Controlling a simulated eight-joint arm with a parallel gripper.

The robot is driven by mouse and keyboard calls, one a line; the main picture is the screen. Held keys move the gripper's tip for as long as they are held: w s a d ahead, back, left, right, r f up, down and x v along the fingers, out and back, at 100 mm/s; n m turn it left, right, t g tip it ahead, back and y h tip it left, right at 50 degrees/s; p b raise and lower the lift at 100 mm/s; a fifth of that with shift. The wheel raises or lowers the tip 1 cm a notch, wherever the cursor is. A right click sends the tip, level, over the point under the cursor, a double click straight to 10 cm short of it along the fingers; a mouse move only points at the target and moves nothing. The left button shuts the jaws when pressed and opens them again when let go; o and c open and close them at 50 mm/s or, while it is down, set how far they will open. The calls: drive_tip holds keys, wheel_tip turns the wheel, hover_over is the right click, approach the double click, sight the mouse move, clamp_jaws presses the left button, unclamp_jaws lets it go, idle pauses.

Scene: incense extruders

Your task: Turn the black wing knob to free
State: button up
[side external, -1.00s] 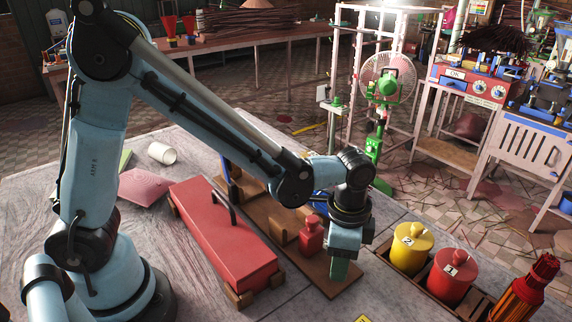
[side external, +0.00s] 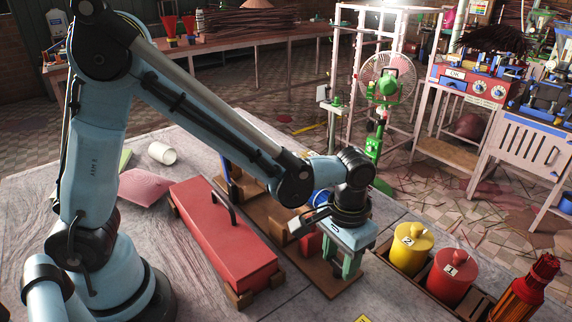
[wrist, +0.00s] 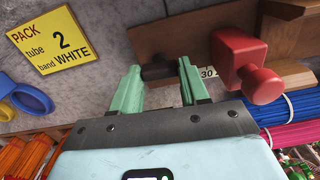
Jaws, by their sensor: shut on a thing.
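My gripper (side external: 348,268) is over the front end of the brown wooden board (side external: 268,226), with both green fingers pointing down. In the wrist view the fingertips (wrist: 158,66) are on either side of the black wing knob (wrist: 158,73), and the gripper is shut on it. Only a dark part of the knob shows between the fingers, so its exact angle is hard to tell. In the side view the knob is hidden by the gripper. A red block (wrist: 238,55) with a protruding red end is close beside the right finger; it is partly hidden in the side view (side external: 309,243).
A long red lidded box (side external: 222,235) with a black handle lies left of the board. Yellow (side external: 411,250) and red (side external: 452,278) numbered canisters stand in a tray to the right. A yellow card reading PACK (wrist: 50,45) lies near the knob.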

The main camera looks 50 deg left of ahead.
sight(339, 262)
drive_tip(key=shift+n, duration=0.5)
drive_tip(key=o, duration=1.1)
drive_tip(key=shift+c, duration=0.2)
drive_tip(key=shift+r, duration=0.15)
wheel_tip(339, 262, up, 12)
